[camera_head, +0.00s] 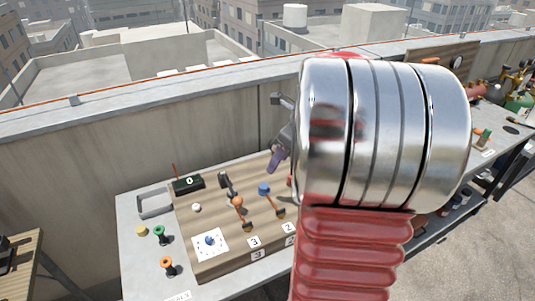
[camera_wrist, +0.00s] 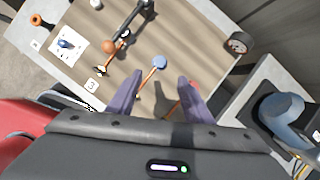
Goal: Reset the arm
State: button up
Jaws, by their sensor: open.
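My gripper (camera_wrist: 160,92) shows in the wrist view as two purple fingers spread apart, with nothing between them. It is above a wooden board (camera_wrist: 185,40). In the head view, a purple fingertip of my gripper (camera_head: 276,160) pokes out left of my large silver and red arm, over the back of the same board (camera_head: 215,255). The arm hides the rest of the gripper and the board's right part. I cannot tell the exact height above the board.
The board sits on a grey bench (camera_head: 140,260) against a rooftop wall (camera_head: 120,155). It carries an orange-knobbed lever (camera_head: 238,202), a black counter box (camera_head: 188,184) and a white dial card (camera_head: 210,244). Green (camera_head: 159,232) and orange (camera_head: 166,263) knobs stand at left. A grey tray (camera_head: 155,203) is behind.

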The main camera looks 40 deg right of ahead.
dwell(0.3)
jog(key=s+a+r+n, duration=0.1)
jog(key=s+a+n, duration=0.2)
jog(key=a+n, duration=0.8)
jog(key=s+a+r+n+t, duration=0.1)
jog(key=s+a+n, duration=0.3)
jog(key=a+n, duration=0.6)
jog(key=s+a+r+n+h, duration=0.1)
jog(key=s+a+n, duration=0.3)
jog(key=a+n, duration=0.7)
jog(key=shift+a+r+n, duration=0.3)
jog(key=shift+r+n, duration=0.3)
jog(key=shift+r, duration=0.15)
dwell(0.3)
